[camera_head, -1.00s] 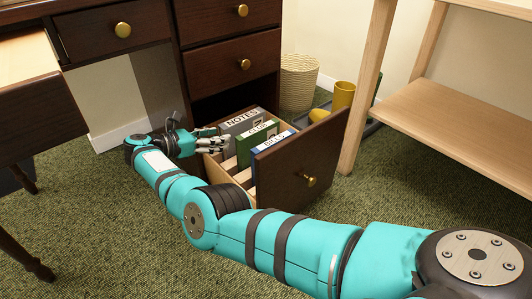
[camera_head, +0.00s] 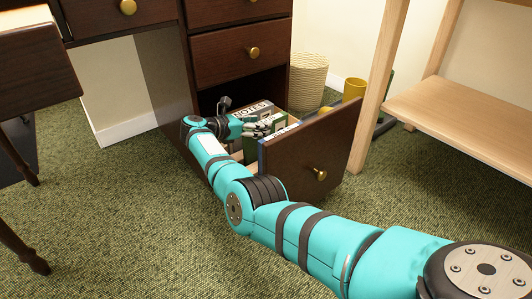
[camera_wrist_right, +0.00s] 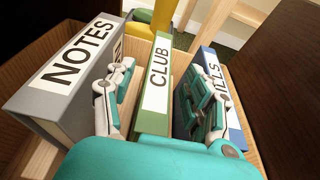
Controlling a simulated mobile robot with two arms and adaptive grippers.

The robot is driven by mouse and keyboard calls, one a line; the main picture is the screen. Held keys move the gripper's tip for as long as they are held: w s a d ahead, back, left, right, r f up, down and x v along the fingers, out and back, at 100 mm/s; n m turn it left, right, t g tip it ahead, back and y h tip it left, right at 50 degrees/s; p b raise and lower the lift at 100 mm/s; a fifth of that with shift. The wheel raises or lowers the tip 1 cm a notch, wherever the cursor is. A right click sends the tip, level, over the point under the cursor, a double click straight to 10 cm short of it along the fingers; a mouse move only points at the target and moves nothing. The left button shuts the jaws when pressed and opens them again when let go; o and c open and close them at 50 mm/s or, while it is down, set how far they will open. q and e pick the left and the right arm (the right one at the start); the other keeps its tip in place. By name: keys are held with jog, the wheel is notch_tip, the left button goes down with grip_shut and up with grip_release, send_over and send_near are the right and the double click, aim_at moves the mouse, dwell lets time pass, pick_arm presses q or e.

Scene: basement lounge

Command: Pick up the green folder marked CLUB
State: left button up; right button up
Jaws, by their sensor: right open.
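The green folder marked CLUB (camera_wrist_right: 155,85) stands upright in the open drawer, between the grey NOTES folder (camera_wrist_right: 75,75) and a blue folder (camera_wrist_right: 232,125) whose label reads partly "ILLS". My right gripper (camera_wrist_right: 160,95) is open, with one finger on each side of the green folder. Whether the fingers touch it I cannot tell. In the head view the gripper (camera_head: 262,125) is over the drawer and partly hides the green folder (camera_head: 279,145). My left gripper is not in view.
The drawer front (camera_head: 310,150) stands pulled out from the dark desk, with a brass knob. A woven basket (camera_head: 307,80) and a yellow container (camera_head: 354,88) are behind it. A light wooden shelf (camera_head: 460,110) is at the right. Green carpet is clear in front.

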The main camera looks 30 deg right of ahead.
aim_at(280, 120)
jog(key=b+x, duration=0.1)
jog(key=x, duration=0.2)
jog(key=shift+w+a+f, duration=0.1)
jog(key=shift+a+f, duration=0.05)
grip_shut()
